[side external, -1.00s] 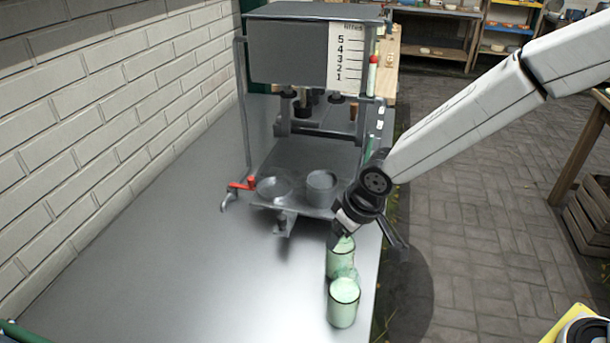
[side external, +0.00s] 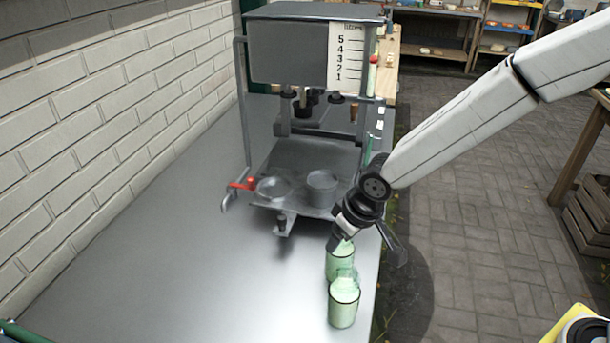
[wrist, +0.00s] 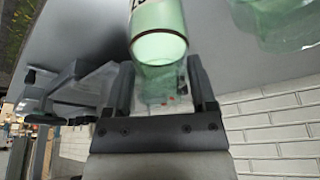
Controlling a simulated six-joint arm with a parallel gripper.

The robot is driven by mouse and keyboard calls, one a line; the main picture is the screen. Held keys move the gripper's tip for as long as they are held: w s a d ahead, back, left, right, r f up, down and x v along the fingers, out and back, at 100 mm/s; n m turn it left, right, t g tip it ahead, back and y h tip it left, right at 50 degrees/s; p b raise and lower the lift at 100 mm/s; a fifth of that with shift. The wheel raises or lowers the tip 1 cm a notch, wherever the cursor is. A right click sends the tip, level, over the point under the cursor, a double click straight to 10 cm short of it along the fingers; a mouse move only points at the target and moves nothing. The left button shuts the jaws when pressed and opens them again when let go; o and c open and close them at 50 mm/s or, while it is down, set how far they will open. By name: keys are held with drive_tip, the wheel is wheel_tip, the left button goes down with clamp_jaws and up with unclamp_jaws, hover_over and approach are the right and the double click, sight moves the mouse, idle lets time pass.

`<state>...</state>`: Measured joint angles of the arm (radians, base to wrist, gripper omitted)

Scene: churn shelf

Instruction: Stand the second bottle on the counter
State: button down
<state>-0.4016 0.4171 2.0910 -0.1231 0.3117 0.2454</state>
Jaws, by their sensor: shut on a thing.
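Two pale green bottles with clear upper parts are near the right edge of the counter (side external: 210,285). The farther bottle (side external: 340,265) is under my gripper (side external: 335,243). The nearer bottle (side external: 344,305) is close in front of it, and both look upright. In the wrist view, my gripper (wrist: 165,90) has its fingers on either side of the clear part of the held bottle (wrist: 160,25), whose green body lies beyond. The other bottle (wrist: 280,18) is at the upper right. The side view does not clearly show whether the held bottle's base touches the counter.
A grey dispenser (side external: 290,50) with a litre scale stands farther back on the counter. Its lower platform carries a grey cup (side external: 322,188) and a ring-shaped holder (side external: 273,188). A red-handled lever (side external: 242,184) is at its left. The counter's front left is clear; a brick wall (side external: 80,130) borders it.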

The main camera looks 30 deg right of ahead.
drive_tip(key=shift+f, duration=0.3)
idle(0.5)
unclamp_jaws()
drive_tip(key=shift+c, duration=0.6)
drive_tip(key=shift+r, duration=0.1)
drive_tip(key=shift+r, duration=3.9)
